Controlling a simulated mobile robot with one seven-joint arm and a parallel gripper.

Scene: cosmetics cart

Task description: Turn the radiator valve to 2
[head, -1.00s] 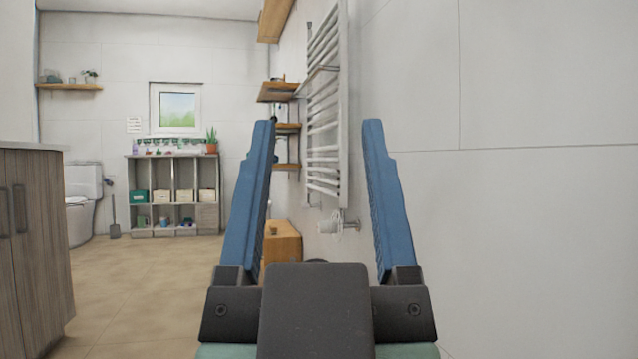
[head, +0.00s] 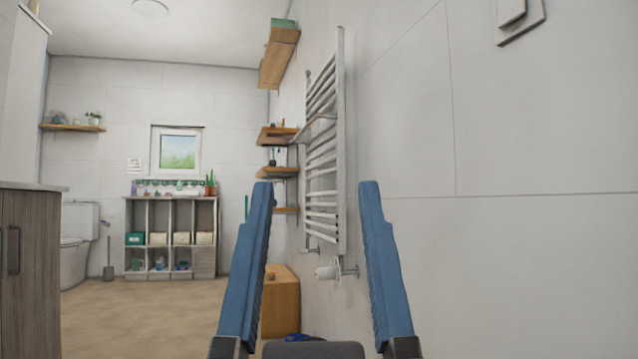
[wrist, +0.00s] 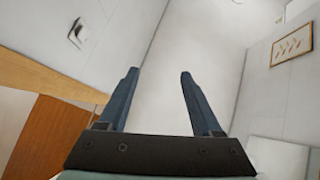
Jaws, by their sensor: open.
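The white radiator valve (head: 327,271) sits low on the right wall, at the lower end of the white towel radiator (head: 322,180). In the head view it shows between the two blue fingers of my gripper (head: 314,190), but farther away than they are. My gripper is open and empty, with its fingers pointing upward. The numbers on the valve are too small to read. The wrist view shows my gripper (wrist: 158,75) open against the ceiling and walls, without the valve.
A wooden box (head: 280,305) stands on the floor by the wall, left of the valve. Wooden shelves (head: 277,172) jut from the wall beyond the radiator. A cabinet (head: 30,270) stands at left.

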